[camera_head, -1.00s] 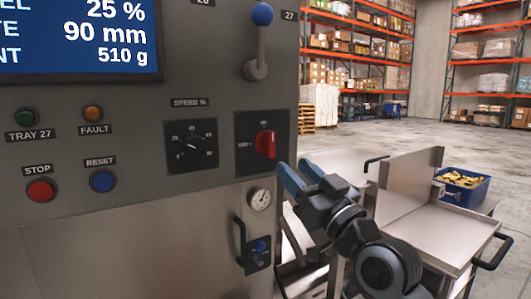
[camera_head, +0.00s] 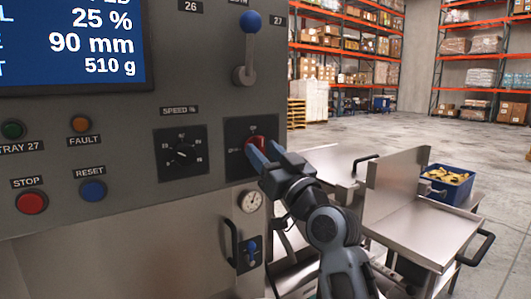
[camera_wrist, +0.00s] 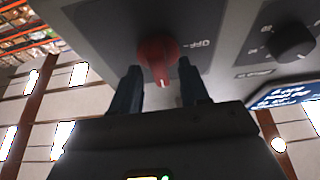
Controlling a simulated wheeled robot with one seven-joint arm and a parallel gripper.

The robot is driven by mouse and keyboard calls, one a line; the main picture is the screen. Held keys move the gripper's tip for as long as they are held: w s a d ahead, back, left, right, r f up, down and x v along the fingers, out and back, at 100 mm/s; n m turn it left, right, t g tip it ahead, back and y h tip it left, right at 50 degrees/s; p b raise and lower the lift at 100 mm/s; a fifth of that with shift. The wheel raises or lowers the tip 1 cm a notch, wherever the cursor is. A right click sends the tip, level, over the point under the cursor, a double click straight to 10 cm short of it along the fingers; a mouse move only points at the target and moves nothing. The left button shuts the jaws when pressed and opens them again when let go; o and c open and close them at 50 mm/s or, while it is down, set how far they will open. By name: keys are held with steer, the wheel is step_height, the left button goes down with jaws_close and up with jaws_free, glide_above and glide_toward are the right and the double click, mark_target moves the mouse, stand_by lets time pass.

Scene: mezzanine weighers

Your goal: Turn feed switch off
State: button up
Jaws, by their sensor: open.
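The feed switch is a red rotary knob (camera_head: 256,141) on a dark square plate at the lower right of the grey panel. In the wrist view the knob (camera_wrist: 157,52) has a white mark pointing away from the gauge side, upward on the panel, and the OFF label (camera_wrist: 200,43) is at its side, so it is not turned to OFF. My gripper (camera_head: 264,153) is at the knob with its blue fingers pointing at the panel. Its jaws are open, one finger on each side of the knob. Whether they touch it I cannot tell.
The speed dial (camera_head: 182,153) is left of the switch. A blue-knobbed lever (camera_head: 247,50) is above, and a gauge (camera_head: 250,201) and handle (camera_head: 229,243) are below. A steel tray (camera_head: 420,232) and blue crate (camera_head: 449,190) stand at the right.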

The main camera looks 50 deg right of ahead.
steer(key=shift+c, duration=0.3)
jaws_close()
steer(key=shift+d+f+n+b, duration=0.1)
steer(key=shift+f+n+b, duration=0.05)
steer(key=shift+n+b, duration=0.45)
steer(key=n+y+b, duration=0.1)
steer(key=n+b, duration=0.1)
steer(key=n+y+b, duration=0.1)
steer(key=n, duration=0.1)
steer(key=shift+s+f+t+y+b, duration=0.1)
steer(key=shift+t+y+b, duration=0.2)
steer(key=shift+b, duration=0.05)
steer(key=n+y+b, duration=0.1)
steer(key=n+b, duration=0.1)
steer(key=n, duration=0.1)
steer(key=n+y+b, duration=0.2)
steer(key=n, duration=0.1)
steer(key=shift+d+g, duration=0.1)
steer(key=shift+g, duration=0.3)
steer(key=n+g+y+b, duration=0.1)
steer(key=n+b, duration=0.1)
steer(key=n, duration=0.1)
steer(key=n+y+b, duration=0.1)
steer(key=n, duration=0.2)
steer(key=shift+r+n+g+b, duration=0.2)
steer(key=shift+n+g+b, duration=0.15)
steer(key=shift+n+g, duration=0.05)
steer(key=shift+r+n+g+b, duration=0.1)
steer(key=shift+n+g+b, duration=0.8)
steer(key=shift+n, duration=1.3)
